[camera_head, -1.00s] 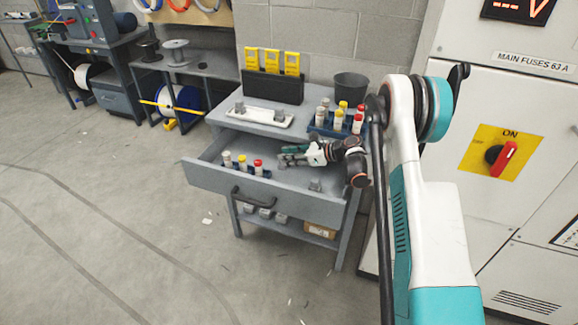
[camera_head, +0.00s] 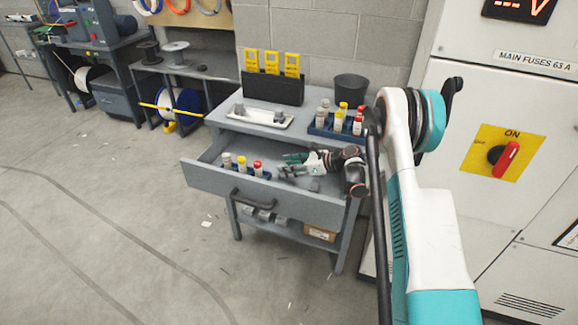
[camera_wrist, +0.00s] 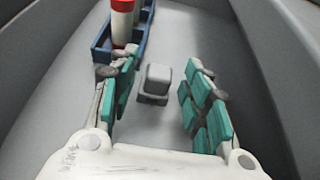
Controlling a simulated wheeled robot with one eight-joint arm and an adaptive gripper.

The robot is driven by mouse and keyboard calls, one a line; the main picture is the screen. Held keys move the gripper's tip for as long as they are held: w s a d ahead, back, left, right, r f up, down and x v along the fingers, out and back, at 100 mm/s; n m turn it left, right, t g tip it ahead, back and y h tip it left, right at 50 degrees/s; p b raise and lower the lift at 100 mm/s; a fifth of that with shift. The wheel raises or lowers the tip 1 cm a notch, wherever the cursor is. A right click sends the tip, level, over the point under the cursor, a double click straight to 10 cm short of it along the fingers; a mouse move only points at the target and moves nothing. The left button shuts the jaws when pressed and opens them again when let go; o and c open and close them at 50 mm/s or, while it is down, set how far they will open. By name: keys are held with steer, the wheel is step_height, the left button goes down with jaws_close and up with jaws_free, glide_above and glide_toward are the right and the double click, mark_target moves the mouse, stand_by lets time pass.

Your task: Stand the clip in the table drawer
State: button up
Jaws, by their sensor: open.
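The clip (camera_wrist: 156,80), a small grey block-like piece on a darker base, is in the open table drawer (camera_head: 225,184). In the wrist view it shows between the fingers of my gripper (camera_wrist: 163,64), with a gap on each side. My gripper (camera_head: 288,164) also shows in the head view, low over the drawer, open and empty.
A blue rack (camera_wrist: 143,38) of fuses stands in the drawer beside the clip, near the left finger. On the table top are a white tray (camera_head: 262,121) with two grey pieces, another fuse rack (camera_head: 338,133) and a dark cup (camera_head: 351,88). The drawer walls (camera_wrist: 258,45) flank the gripper.

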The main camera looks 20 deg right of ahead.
steer(key=shift+r, duration=0.15)
steer(key=p+v, duration=0.2)
steer(key=v, duration=0.5)
steer(key=shift+s+d+r+p, duration=0.15)
steer(key=shift+d+p, duration=0.1)
steer(key=shift+p, duration=0.15)
steer(key=shift+c, duration=0.3)
stand_by(0.4)
